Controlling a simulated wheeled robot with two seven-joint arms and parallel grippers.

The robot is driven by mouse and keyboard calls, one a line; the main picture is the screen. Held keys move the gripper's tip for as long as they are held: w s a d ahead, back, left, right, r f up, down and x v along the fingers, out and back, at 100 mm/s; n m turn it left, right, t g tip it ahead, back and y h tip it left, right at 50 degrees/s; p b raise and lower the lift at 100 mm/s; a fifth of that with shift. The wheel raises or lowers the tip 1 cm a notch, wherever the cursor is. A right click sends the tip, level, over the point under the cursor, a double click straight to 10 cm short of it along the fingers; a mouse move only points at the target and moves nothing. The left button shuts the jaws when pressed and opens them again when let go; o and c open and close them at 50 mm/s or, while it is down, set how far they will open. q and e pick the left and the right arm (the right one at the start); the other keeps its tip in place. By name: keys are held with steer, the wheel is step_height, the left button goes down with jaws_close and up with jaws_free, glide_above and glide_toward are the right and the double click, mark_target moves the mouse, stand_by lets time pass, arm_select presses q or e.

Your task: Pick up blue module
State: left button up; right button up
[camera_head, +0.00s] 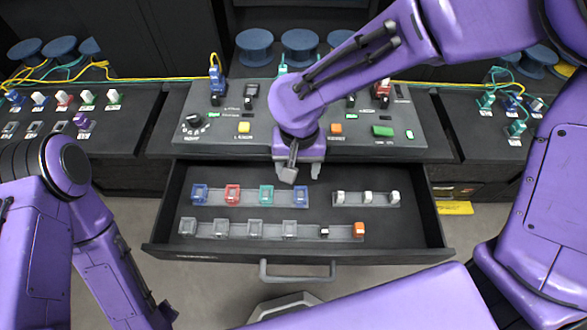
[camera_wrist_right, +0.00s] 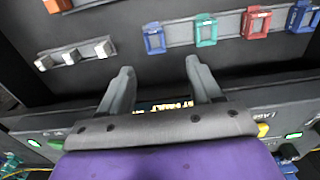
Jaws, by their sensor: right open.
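Two blue modules stand in the back rail (camera_head: 252,205) of the open drawer: one at its right end (camera_head: 301,197), one at its left end (camera_head: 200,194). Both show in the right wrist view, the nearer one (camera_wrist_right: 153,38) just beyond the fingertips and the other at the right edge (camera_wrist_right: 302,15). Another blue piece (camera_head: 217,82) stands on the console. My right gripper (camera_head: 300,174) is open and empty, at the drawer's back edge just behind the right-end blue module; its spread fingers (camera_wrist_right: 160,68) show in the wrist view. My left arm is at lower left; its gripper is out of view.
Red (camera_head: 232,194) and green (camera_head: 266,194) modules stand between the blue ones. White pieces (camera_head: 368,198) sit in a rail to the right. The console (camera_head: 290,145) rises behind the drawer.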

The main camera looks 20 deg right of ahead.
glide_above(301, 197)
steer(key=f, duration=0.5)
steer(key=shift+a, duration=0.2)
steer(key=f, duration=0.5)
steer(key=shift+w+d+f, duration=0.1)
steer(key=shift+w+d, duration=0.05)
steer(key=shift+w, duration=0.05)
steer(key=shift+s, duration=0.2)
steer(key=c, duration=1)
